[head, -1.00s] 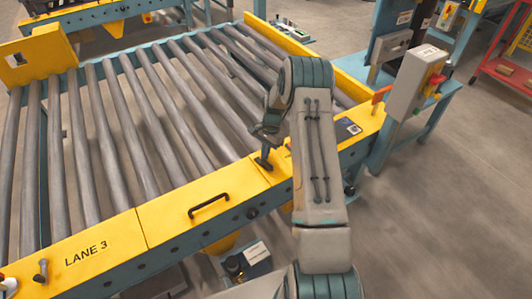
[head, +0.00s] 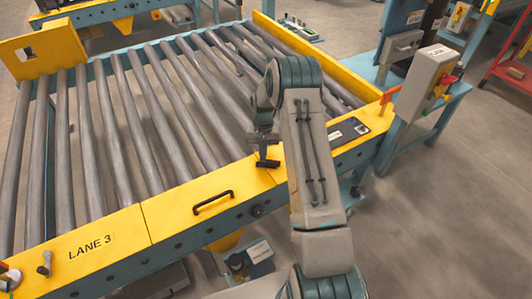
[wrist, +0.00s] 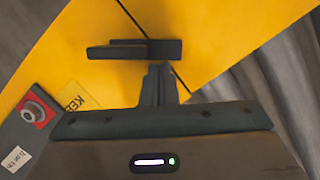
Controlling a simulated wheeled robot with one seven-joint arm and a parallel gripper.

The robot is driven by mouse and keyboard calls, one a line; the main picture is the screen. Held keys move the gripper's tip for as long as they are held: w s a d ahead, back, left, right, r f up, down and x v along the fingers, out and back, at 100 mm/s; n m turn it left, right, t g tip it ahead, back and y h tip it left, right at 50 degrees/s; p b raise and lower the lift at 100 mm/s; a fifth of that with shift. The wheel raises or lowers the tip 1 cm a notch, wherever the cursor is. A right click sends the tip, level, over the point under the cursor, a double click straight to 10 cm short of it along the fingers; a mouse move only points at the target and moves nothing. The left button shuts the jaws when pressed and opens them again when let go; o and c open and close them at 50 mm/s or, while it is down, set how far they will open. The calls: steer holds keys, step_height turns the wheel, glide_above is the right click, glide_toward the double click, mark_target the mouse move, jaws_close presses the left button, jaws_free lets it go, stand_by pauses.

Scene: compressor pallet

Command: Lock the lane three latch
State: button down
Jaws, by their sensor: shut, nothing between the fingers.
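A black latch handle (wrist: 130,50) lies on the yellow side rail of lane 3, across a panel seam, in the wrist view. In the head view the small black latch (head: 267,163) stands on the rail right of the black grab handle. My gripper (wrist: 158,70) is shut and empty, its fingertips at the latch bar's near edge. I cannot tell whether they touch it. In the head view my gripper (head: 263,142) is just above the latch, partly hidden by my arm. The "LANE 3" lettering (head: 92,246) is on the rail at lower left.
The roller bed (head: 150,110) lies behind the rail. A black grab handle (head: 213,202) rises from the rail. A grey switch box (head: 425,83) and an orange lever (head: 390,95) stand at right.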

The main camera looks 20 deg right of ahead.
mark_target(260, 165)
steer(key=n, duration=0.1)
steer(key=s+a+n, duration=0.1)
steer(key=n, duration=0.1)
steer(key=shift+a+n+h, duration=0.15)
steer(key=shift+n+h, duration=0.15)
steer(key=shift+h, duration=0.1)
steer(key=shift+s+a+n+h, duration=0.2)
steer(key=shift+s+n, duration=0.15)
steer(key=shift+n, duration=0.5)
steer(key=shift+s+a+n+h, duration=0.2)
steer(key=shift+s+n, duration=0.1)
steer(key=shift+n, duration=0.55)
steer(key=shift+w, duration=0.1)
steer(key=shift+w+a, duration=0.1)
steer(key=shift+w, duration=0.15)
steer(key=w, duration=0.2)
steer(key=shift+w+a+f+b, duration=0.15)
steer(key=shift+w+a+b, duration=0.15)
steer(key=shift+w+b, duration=0.1)
steer(key=shift+w+r, duration=0.6)
steer(key=shift+r, duration=0.25)
steer(key=p+v, duration=0.1)
steer(key=v, duration=0.7)
steer(key=shift+r, duration=0.25)
steer(key=shift+s+d+r, duration=0.1)
